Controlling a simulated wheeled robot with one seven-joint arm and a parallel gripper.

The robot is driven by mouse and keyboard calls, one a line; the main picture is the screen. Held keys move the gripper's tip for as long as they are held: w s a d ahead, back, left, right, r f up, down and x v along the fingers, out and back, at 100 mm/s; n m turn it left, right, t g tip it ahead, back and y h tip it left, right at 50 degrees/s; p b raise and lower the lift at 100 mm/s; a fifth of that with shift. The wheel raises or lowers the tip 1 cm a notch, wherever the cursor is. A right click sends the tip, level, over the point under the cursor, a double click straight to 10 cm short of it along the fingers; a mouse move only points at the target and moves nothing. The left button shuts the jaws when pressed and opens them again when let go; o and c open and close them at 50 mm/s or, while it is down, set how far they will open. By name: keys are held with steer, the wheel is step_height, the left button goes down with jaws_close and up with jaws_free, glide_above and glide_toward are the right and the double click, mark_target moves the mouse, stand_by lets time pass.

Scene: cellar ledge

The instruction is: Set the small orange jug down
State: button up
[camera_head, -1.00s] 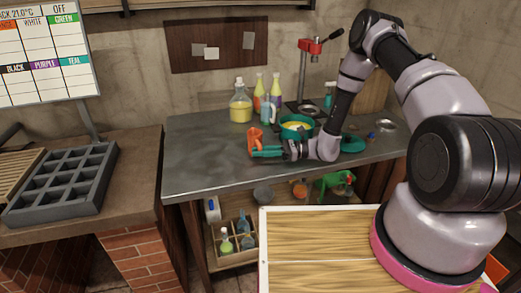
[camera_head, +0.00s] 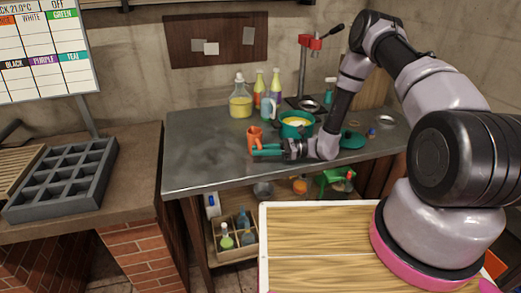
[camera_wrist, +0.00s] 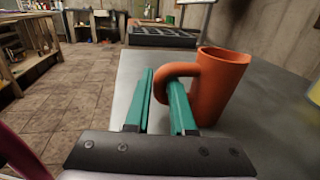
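The small orange jug (camera_head: 254,138) is upright at the front part of the grey metal counter (camera_head: 205,160). In the wrist view the jug (camera_wrist: 219,88) stands to the right of my fingers, with its handle toward me. My gripper (camera_head: 266,152) has teal fingers. In the wrist view my gripper (camera_wrist: 160,92) has its right finger through the handle loop and its left finger outside it, closed on the handle with a narrow gap between them. The jug's base is low against the counter top; I cannot tell whether it touches.
A teal pot (camera_head: 296,124) with yellow contents is just behind my gripper. A bottle of yellow liquid (camera_head: 240,104) and other bottles stand at the back. The counter's left part is clear. A dark compartment tray (camera_head: 62,178) lies on the left brick bench.

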steer(key=o, duration=0.3)
